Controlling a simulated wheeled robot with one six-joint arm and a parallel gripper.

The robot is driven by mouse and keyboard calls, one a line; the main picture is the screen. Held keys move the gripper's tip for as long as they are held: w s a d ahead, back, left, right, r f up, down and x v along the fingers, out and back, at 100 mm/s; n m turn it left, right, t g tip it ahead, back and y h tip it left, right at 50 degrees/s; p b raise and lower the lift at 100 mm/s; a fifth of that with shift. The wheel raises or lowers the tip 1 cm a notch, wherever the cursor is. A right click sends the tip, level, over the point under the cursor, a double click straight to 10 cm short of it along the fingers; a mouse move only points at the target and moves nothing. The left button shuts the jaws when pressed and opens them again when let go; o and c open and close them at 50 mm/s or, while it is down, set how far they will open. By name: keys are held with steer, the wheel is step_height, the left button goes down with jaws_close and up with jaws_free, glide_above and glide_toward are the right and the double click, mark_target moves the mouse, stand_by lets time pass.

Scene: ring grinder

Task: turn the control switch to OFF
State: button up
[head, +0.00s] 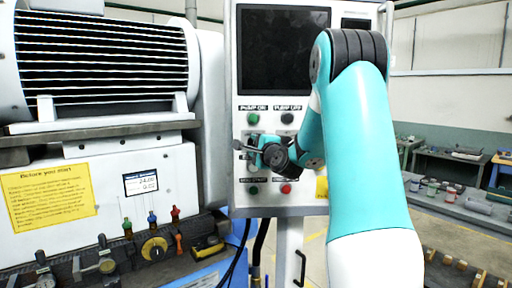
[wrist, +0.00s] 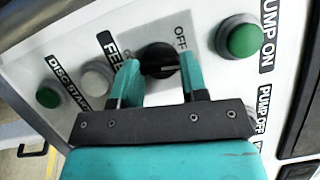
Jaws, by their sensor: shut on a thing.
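The control switch is a black rotary knob (wrist: 157,57) on the light control panel (wrist: 215,75), with an OFF label just above and to its right in the wrist view. My gripper (wrist: 160,70) has its two teal fingers on either side of the knob and is shut on it. Which mark the knob points to I cannot tell. In the head view my gripper (head: 258,147) is against the panel's left part, below the PUMP ON button, and the knob is hidden there.
A green PUMP ON button (wrist: 241,40), a white button (wrist: 97,77) and a green button (wrist: 47,97) lie close around the knob. A red button (head: 286,188) is lower on the panel. A dark screen (head: 283,48) is above; the grinder (head: 105,62) stands left.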

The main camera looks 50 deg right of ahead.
steer(key=shift+a+r+n+g+y+b, duration=0.15)
steer(key=shift+n+g+b, duration=0.55)
steer(key=shift+n, duration=1.1)
steer(key=shift+d+r+n+g+y+b, duration=0.15)
steer(key=shift+n+g+b, duration=0.55)
steer(key=shift+n, duration=1.1)
steer(key=shift+f+g, duration=0.1)
steer(key=shift+g, duration=0.2)
steer(key=o, duration=0.9)
steer(key=shift+a, duration=0.1)
